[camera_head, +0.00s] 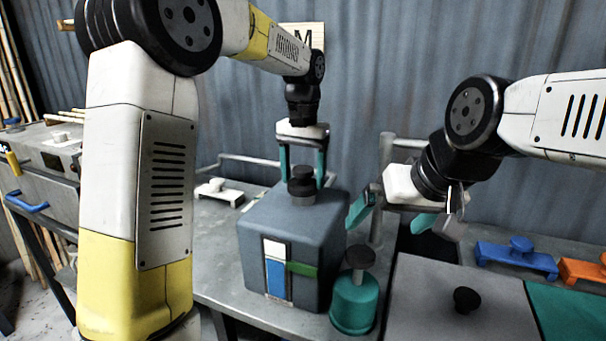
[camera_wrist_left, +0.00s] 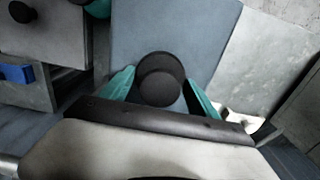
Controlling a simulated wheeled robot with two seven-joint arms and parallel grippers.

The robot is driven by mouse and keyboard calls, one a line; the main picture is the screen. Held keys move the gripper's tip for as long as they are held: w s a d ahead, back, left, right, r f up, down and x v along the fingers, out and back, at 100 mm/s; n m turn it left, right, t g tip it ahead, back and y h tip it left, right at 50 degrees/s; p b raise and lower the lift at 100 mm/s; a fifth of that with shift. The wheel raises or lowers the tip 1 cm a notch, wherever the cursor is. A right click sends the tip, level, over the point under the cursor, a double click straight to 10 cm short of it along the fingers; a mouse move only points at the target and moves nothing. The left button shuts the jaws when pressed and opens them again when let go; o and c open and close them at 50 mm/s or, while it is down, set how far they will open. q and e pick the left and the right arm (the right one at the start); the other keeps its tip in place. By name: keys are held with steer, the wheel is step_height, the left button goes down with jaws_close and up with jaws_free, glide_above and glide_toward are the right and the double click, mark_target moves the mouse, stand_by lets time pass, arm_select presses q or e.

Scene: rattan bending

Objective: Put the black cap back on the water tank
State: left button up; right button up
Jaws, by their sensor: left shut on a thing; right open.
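The water tank (camera_head: 290,235) is a grey-blue box with white, blue and green patches on its front. It stands on the metal bench, and its top also shows in the left wrist view (camera_wrist_left: 172,28). The black cap (camera_head: 301,187) is at the middle of the tank's top; in the left wrist view the cap (camera_wrist_left: 158,88) lies between the teal fingers. My left gripper (camera_head: 303,170) points down, shut on the cap. I cannot tell whether the cap is fully seated. My right gripper (camera_head: 392,213) is open and empty, right of the tank.
A teal jar with a black knob (camera_head: 354,302) stands close to the tank's right front. A grey panel (camera_head: 425,300) with a black knob is further right. Blue (camera_head: 517,260) and orange (camera_head: 583,271) handled pieces lie behind it. A white handled piece (camera_head: 217,192) lies left.

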arm_select(q)
steer(key=shift+f, duration=0.65)
stand_by(0.3)
steer(key=o, duration=1.4)
steer(key=shift+o, duration=0.8)
steer(key=shift+r, duration=0.1)
steer(key=shift+r, duration=3.95)
steer(key=shift+a, duration=0.1)
